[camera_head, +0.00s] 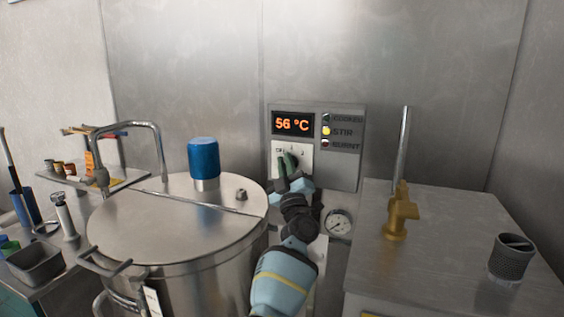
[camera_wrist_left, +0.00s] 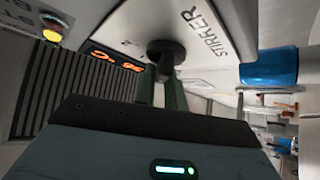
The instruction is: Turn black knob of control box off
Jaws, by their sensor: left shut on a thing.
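The control box (camera_head: 345,165) is a grey panel on the back wall, with a display reading 56 °C and a lit yellow STIR lamp (camera_head: 326,131). Its black knob (camera_wrist_left: 166,50) sits on a white plate (camera_wrist_left: 205,22) marked STIRKER in the left wrist view. My left gripper (camera_head: 289,162) reaches up to this plate, and its green fingers are shut on the black knob. The fingers hide much of the knob in the head view. The knob's exact pointer setting cannot be told. My right gripper does not show.
A large steel pot (camera_head: 165,225) with a blue-capped motor (camera_head: 204,158) stands left of my arm. A pressure gauge (camera_head: 338,223) is just right of it. A steel cabinet (camera_head: 450,220) with a brass valve (camera_head: 400,215) stands at the right.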

